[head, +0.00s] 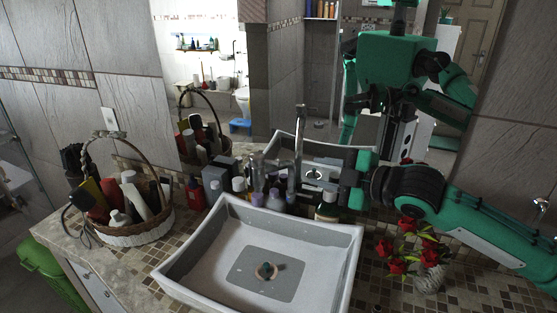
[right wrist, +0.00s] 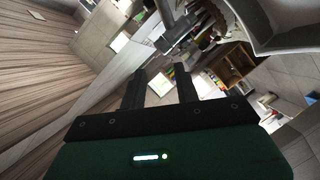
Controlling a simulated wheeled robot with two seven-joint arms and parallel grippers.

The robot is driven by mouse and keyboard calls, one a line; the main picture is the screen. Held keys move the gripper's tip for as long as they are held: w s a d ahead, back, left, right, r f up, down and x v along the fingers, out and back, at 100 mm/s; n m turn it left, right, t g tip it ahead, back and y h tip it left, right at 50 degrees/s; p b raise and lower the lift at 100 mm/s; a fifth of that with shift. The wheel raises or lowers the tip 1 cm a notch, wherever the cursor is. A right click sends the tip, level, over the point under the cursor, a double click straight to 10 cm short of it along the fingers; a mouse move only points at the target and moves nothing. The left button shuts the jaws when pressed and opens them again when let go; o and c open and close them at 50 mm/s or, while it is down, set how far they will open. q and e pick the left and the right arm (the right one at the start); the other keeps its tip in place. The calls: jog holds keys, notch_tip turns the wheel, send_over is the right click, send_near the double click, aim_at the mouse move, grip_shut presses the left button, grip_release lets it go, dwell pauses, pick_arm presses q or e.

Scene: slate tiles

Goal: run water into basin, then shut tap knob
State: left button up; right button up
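I cannot make out running water. My right gripper (head: 310,176) reaches in from the right beside the tap. In the right wrist view its two dark fingers (right wrist: 159,78) are apart with nothing between them. A grey metal tap part (right wrist: 177,32) shows beyond the fingertips there, apart from them. The basin rim (right wrist: 285,42) is at upper right. My left gripper is not in view.
A wicker basket (head: 135,234) of bottles stands left of the basin. Several bottles and boxes (head: 215,182) line the back of the counter. Red flowers (head: 398,264) in a vase stand right of the basin, under my right arm. A mirror (head: 325,75) covers the back wall.

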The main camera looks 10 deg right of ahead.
aim_at(278, 163)
jog(key=p+x, duration=0.4)
jog(key=x, duration=0.8)
jog(key=shift+w+a+f, duration=0.1)
jog(key=shift+w+a, duration=0.2)
jog(key=shift+w, duration=0.05)
grip_shut()
